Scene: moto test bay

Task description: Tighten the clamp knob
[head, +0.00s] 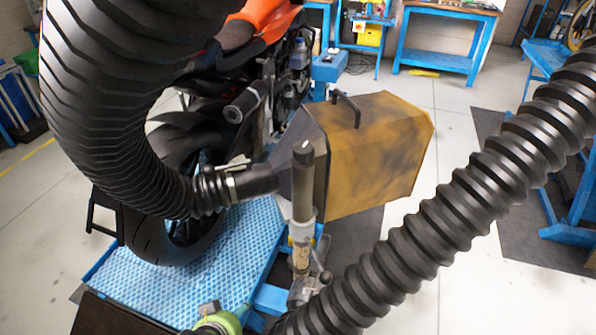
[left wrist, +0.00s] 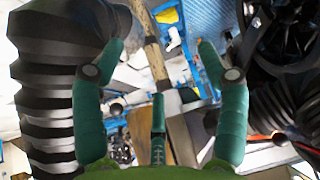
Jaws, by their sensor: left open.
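In the head view an upright post (head: 303,185) stands in front of the yellow-brown box. A metal clamp (head: 303,290) sits low on it, with a small dark knob-like end (head: 325,277) at its right side. I cannot tell for sure that this is the clamp knob. Green parts of my left gripper (head: 218,322) show at the bottom edge, left of the clamp. In the left wrist view its teal fingers (left wrist: 161,48) are spread apart with nothing held. A pale pole (left wrist: 148,45) runs between them, farther off. My right gripper is not in view.
A large black ribbed hose (head: 95,90) arches at left, joined to the box (head: 375,155). Another ribbed hose (head: 480,185) crosses at right. A motorcycle (head: 180,150) stands on a blue platform (head: 215,255). Blue benches (head: 435,57) stand at the back.

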